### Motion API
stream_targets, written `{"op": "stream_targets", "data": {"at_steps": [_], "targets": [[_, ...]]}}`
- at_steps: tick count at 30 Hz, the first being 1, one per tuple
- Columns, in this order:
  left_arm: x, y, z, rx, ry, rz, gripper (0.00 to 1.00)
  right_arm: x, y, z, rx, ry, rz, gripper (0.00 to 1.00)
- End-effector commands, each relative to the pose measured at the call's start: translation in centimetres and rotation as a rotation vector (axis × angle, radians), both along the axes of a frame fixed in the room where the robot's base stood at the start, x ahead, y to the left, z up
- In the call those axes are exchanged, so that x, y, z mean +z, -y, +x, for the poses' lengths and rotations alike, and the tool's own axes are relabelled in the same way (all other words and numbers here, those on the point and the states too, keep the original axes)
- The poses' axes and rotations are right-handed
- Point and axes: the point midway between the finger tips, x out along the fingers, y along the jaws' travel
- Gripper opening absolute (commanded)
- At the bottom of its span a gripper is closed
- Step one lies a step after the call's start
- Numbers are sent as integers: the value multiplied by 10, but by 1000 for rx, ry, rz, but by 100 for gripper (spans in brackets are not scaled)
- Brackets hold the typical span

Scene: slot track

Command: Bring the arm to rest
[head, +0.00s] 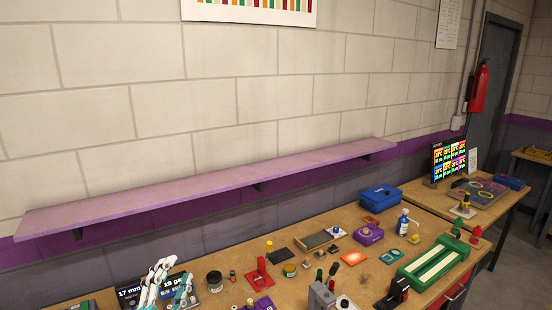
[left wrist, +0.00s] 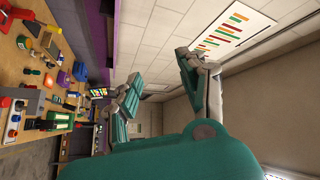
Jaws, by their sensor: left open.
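My left gripper (head: 172,276) shows at the bottom left of the head view, pale and partly cut off by the lower edge. In the left wrist view its two teal-padded fingers (left wrist: 158,76) stand well apart with nothing between them. It is open and empty, up in front of the wall and apart from the bench items in that view. The green slot track (head: 434,265) with two pale strips lies at the right part of the bench. My right gripper shows in neither view.
The wooden bench (head: 345,221) holds many small items: a blue box (head: 381,198), a purple box (head: 368,235), a blue-and-white bottle (head: 402,223) and a red stand (head: 262,276). A long pale purple shelf (head: 220,187) juts from the wall above the bench.

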Motion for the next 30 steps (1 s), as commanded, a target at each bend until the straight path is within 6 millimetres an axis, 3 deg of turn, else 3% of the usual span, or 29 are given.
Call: {"op": "stream_targets", "data": {"at_steps": [1, 4, 6, 9, 15, 22, 23, 24, 30], "targets": [[-33, -16, -11, 86, -140, -125, 42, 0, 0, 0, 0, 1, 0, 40], [-100, -40, -41, 239, -418, -321, 42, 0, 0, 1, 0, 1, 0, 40], [-142, -46, -71, 322, -603, -424, 42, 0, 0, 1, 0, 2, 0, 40], [-189, -45, -115, 409, -832, -526, 42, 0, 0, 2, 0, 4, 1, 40], [-240, -30, -192, 503, -1167, -641, 42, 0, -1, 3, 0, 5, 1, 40], [-265, -8, -269, 556, -1472, -713, 42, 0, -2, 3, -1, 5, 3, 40], [-273, -6, -273, 560, -1496, -717, 42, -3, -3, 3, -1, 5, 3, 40], [-295, -7, -267, 562, -1492, -710, 42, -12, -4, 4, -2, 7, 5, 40], [-373, -5, -256, 570, -1509, -701, 42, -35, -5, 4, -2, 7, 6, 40]]}}
